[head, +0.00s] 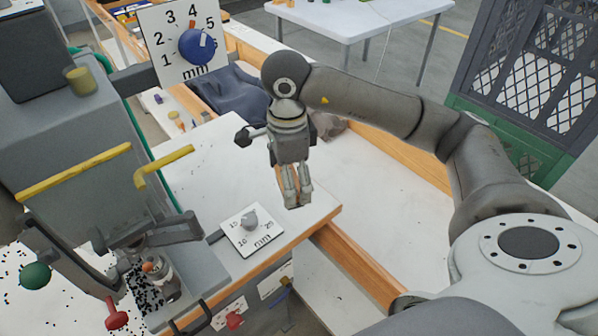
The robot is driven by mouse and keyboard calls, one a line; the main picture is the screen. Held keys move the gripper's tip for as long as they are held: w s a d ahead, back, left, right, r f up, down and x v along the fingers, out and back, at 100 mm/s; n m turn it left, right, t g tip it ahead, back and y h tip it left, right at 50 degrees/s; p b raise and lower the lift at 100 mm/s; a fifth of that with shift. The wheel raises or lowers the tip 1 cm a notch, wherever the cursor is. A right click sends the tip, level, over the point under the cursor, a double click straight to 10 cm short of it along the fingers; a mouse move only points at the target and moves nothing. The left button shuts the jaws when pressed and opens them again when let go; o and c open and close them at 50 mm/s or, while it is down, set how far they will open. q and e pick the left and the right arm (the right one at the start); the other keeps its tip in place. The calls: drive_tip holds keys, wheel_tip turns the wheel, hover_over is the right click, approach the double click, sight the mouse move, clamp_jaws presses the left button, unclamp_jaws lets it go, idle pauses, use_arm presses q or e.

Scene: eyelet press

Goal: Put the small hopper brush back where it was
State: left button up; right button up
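I cannot make out the small hopper brush for sure. A small grey fitting (162,272) with an orange spot stands among spilled black bits (146,296) at the foot of the grey press (75,150). My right gripper (298,196) points down above the white tabletop's right part, beyond the small dial plate. Its two fingers are close together with a narrow gap. I see no brush between them, but whether they are fully shut is unclear. My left gripper cannot be identified in this view.
A small dial plate (262,238) lies near the front edge of the white table (225,160). A large mm dial (197,46) stands behind. Yellow bars (75,172) and a red knob (116,314) stick out from the press. A dark crate (530,60) stands at the right.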

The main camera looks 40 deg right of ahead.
drive_tip(key=w+d+f+p, duration=0.1)
drive_tip(key=w+d+f, duration=0.1)
drive_tip(key=w+d+f+p, duration=0.1)
drive_tip(key=w+d+f, duration=0.1)
drive_tip(key=w+f, duration=0.1)
drive_tip(key=w+d+f+p, duration=0.1)
drive_tip(key=w+d+f, duration=0.1)
drive_tip(key=w, duration=0.1)
drive_tip(key=shift+d+f, duration=0.1)
drive_tip(key=shift+f, duration=0.1)
drive_tip(key=shift+w+d+f, duration=0.2)
drive_tip(key=shift+w+f, duration=0.1)
drive_tip(key=shift+f, duration=0.15)
drive_tip(key=shift+w+d+f+p, duration=0.1)
drive_tip(key=shift+f+p, duration=0.25)
drive_tip(key=shift+p, duration=0.1)
wheel_tip(320, 180, down, 2)
drive_tip(key=shift+f+p, duration=0.1)
drive_tip(key=shift+p, duration=0.55)
drive_tip(key=shift+f, duration=0.2)
drive_tip(key=shift+f, duration=0.1)
